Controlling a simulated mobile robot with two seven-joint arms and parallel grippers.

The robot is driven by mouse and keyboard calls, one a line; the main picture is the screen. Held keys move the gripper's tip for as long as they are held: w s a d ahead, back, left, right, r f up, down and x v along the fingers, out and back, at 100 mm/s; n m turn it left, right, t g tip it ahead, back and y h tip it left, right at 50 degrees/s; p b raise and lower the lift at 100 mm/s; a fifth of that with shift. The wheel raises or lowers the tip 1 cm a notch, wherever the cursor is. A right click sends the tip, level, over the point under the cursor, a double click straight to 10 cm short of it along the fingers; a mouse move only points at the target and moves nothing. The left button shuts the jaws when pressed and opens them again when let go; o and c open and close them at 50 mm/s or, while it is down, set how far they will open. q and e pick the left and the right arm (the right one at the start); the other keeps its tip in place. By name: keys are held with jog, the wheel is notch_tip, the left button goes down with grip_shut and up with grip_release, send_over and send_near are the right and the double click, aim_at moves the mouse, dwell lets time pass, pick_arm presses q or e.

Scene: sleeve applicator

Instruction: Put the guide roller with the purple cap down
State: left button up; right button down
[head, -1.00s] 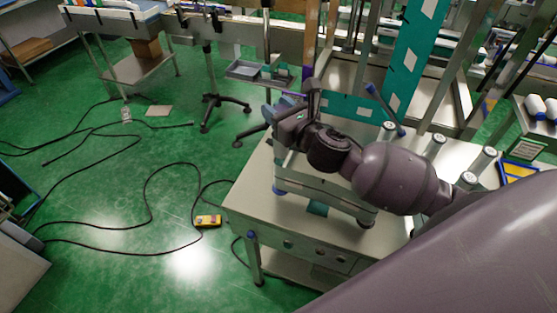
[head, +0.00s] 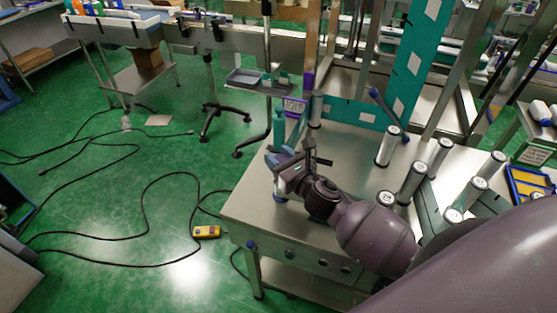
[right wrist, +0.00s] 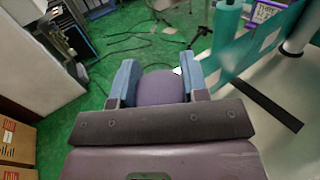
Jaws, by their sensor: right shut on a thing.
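My right gripper (head: 279,157) is low over the left part of the metal bench (head: 335,165). In the right wrist view its two blue fingers (right wrist: 157,80) are closed on a rounded purple piece, which I take to be the cap of the guide roller (right wrist: 160,88). My left gripper is not in view.
Several silver rollers with pale numbered caps (head: 388,147) stand on the bench's right. A teal cylinder (head: 278,126) and a silver post (head: 315,108) stand behind my gripper. A teal band (head: 405,75) rises behind. A yellow control box (head: 206,232) lies on the floor.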

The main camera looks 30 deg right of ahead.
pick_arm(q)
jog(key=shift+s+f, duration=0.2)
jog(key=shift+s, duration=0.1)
pick_arm(e)
jog(key=shift+f, duration=0.15)
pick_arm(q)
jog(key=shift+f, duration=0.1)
pick_arm(e)
jog(key=shift+f, duration=0.2)
jog(key=c, duration=0.6)
grip_release()
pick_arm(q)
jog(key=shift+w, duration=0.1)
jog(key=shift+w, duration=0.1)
pick_arm(e)
jog(key=shift+r, duration=0.15)
jog(key=shift+s, duration=0.1)
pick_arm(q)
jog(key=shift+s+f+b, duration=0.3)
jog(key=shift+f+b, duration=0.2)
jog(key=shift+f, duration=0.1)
pick_arm(e)
jog(key=shift+s+d, duration=0.35)
jog(key=shift+s, duration=1.6)
jog(key=shift+s+d, duration=0.3)
jog(key=shift+s, duration=1.6)
jog(key=shift+s+d, duration=0.35)
jog(key=shift+s, duration=1.6)
